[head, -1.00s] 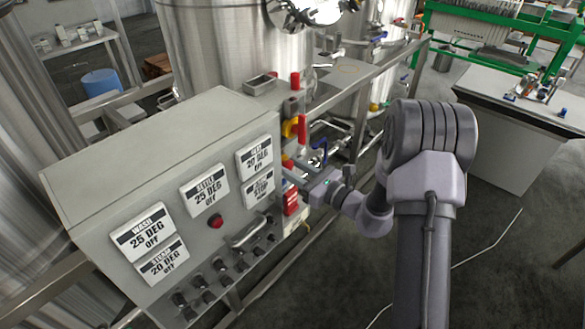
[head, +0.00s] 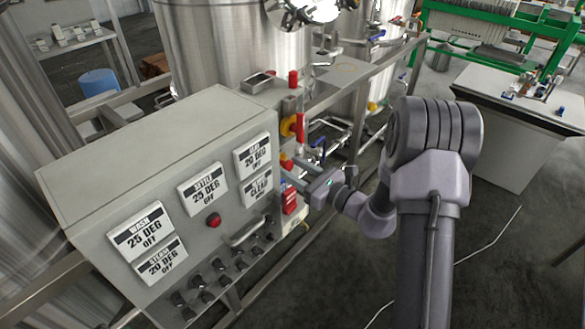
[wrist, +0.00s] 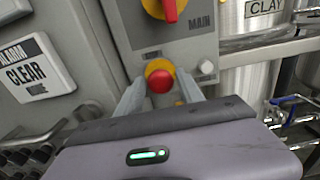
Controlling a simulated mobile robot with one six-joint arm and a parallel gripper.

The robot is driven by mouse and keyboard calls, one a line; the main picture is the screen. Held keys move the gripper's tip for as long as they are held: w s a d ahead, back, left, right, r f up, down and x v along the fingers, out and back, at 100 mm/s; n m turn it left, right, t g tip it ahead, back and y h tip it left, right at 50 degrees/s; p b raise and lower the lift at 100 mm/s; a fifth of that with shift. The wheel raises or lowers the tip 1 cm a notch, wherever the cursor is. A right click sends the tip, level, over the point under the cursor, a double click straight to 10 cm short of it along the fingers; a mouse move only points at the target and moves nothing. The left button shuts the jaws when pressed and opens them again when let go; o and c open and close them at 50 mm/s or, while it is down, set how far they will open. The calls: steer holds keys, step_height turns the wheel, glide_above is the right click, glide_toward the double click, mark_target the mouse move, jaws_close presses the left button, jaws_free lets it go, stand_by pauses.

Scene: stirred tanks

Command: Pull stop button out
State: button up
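The stop button (wrist: 159,81) is a red mushroom head on a yellow collar, low on the grey side panel under the main switch. In the head view the button (head: 286,164) shows small at the cabinet's right end. My gripper (wrist: 160,86) has one finger on each side of the button, with gaps showing between the fingers and the red head, so it looks open around it. In the head view my gripper (head: 293,178) points at the panel from the right. The alarm display (wrist: 32,73) reads CLEAR.
The main switch (wrist: 166,8), a red handle on yellow, sits just above the button. A small white button (wrist: 206,67) is to its right. A metal handle (head: 248,233) and several knobs line the cabinet front. Tanks and a rail stand behind; open floor lies to the right.

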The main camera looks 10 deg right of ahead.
steer(key=shift+o, duration=0.7)
steer(key=shift+s+d, duration=0.25)
steer(key=shift+d, duration=0.05)
steer(key=p+v, duration=0.2)
steer(key=v, duration=1.4)
steer(key=shift+s, duration=0.35)
steer(key=shift+d, duration=0.15)
